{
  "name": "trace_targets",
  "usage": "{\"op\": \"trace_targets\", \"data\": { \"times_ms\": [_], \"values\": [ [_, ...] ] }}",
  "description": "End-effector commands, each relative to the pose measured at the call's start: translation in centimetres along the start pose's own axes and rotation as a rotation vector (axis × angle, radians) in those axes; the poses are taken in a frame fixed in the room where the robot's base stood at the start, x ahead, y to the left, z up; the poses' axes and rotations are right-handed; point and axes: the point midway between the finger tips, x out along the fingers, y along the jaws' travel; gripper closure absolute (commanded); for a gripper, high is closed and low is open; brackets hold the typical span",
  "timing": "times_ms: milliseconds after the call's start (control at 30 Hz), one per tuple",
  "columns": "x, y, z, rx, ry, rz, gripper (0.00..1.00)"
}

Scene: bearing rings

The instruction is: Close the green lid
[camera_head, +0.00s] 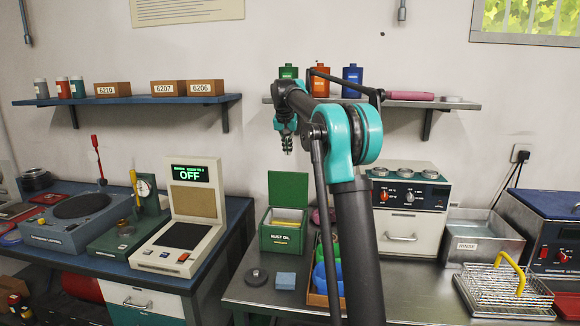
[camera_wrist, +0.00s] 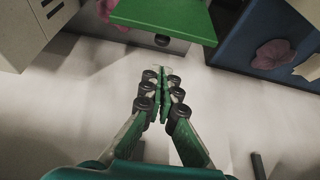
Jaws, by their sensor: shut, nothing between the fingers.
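The green lid (camera_head: 288,188) stands open and upright at the back of a small green box (camera_head: 268,240) with a white label, on the metal bench. Papers or cards show inside the box. My gripper (camera_head: 287,147) hangs pointing down above the lid, apart from it in the head view. Its fingers (camera_wrist: 159,98) are closed together and empty in the wrist view. A flat green panel (camera_wrist: 165,18) shows at the top of the wrist view, beyond the fingertips; it looks like the lid, but I cannot be sure.
A blue block (camera_head: 285,280) and a dark round part (camera_head: 257,277) lie before the box. A tray with green and blue bins stands right of it, partly behind my arm. A wall shelf (camera_head: 420,104) with bottles is behind my arm. A cream tester (camera_head: 185,220) stands at left.

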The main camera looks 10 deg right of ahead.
Motion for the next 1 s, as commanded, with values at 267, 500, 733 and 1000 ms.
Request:
{"op": "trace_targets", "data": {
  "times_ms": [267,500,733,1000],
  "values": [
    [2.8,-0.1,-0.2,0.003,0.001,0.001,1.00],
    [6.9,-0.1,-0.2,0.003,0.001,0.001,1.00],
    [9.4,-0.1,-0.2,0.002,0.001,0.001,1.00],
    [9.9,-0.1,-0.2,0.002,0.001,0.001,1.00]
  ]
}}
